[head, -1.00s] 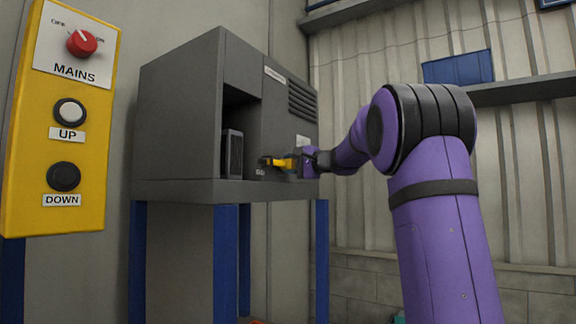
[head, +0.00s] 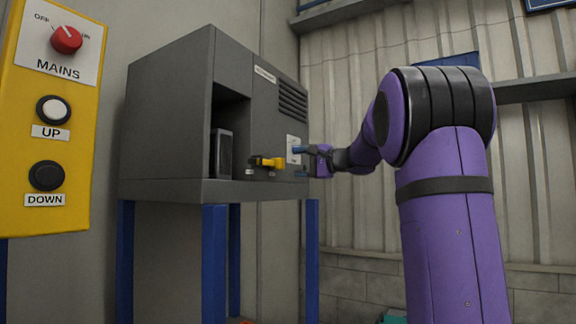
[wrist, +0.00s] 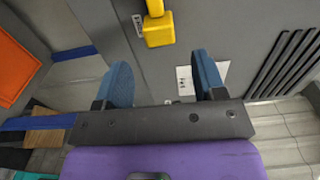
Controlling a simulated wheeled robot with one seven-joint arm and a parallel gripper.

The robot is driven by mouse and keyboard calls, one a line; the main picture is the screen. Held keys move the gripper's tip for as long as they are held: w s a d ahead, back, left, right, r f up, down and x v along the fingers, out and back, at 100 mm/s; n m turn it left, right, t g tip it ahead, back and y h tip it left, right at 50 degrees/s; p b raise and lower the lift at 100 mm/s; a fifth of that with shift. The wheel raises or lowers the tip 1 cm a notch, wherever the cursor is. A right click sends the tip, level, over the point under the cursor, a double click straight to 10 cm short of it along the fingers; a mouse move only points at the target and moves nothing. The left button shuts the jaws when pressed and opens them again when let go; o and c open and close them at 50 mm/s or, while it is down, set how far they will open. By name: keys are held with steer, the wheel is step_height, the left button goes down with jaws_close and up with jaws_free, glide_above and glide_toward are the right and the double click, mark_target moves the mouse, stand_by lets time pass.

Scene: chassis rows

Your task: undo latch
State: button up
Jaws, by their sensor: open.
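The yellow latch (head: 272,162) is on the front of the dark grey cabinet (head: 240,190), low down, right of an open bay. Its handle lies roughly level, with a dark end on the left. In the wrist view the latch (wrist: 158,28) shows as a yellow block with a bar running up out of the frame. My gripper (head: 299,162) is right of the latch, apart from it. In the wrist view my gripper (wrist: 161,75) has its two blue fingers wide apart with nothing between them. The latch lies beyond the fingertips.
A yellow panel (head: 45,215) with a red MAINS knob (head: 66,40) and UP and DOWN buttons stands at the left. A dark block (head: 222,153) sits in the cabinet's bay. Blue legs (head: 213,265) carry the cabinet. A shelf (head: 535,88) runs along the right wall.

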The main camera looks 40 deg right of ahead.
steer(key=v, duration=0.3)
steer(key=shift+s+d, duration=0.1)
steer(key=shift+s, duration=0.2)
stand_by(0.3)
steer(key=s+a+f+n+g, duration=0.2)
steer(key=s+a+f+g, duration=0.15)
steer(key=a, duration=0.45)
steer(key=s+a+f+n+g, duration=0.2)
steer(key=s+a+f, duration=0.1)
steer(key=a+f, duration=0.3)
steer(key=s+a+f+n+g, duration=0.2)
steer(key=s+a+f+g, duration=0.15)
steer(key=a, duration=0.55)
steer(key=s+a+f+n+g+h, duration=0.1)
steer(key=s+a+f+n+h, duration=0.2)
steer(key=s+f, duration=0.5)
steer(key=s+a+f+n+g+h, duration=0.1)
steer(key=s+a+f+n+h, duration=0.1)
steer(key=s+f+n, duration=0.3)
steer(key=s+f+h, duration=0.1)
steer(key=s+f, duration=0.3)
steer(key=s, duration=0.1)
steer(key=shift+s+a+g, duration=0.2)
steer(key=shift+a+g, duration=0.2)
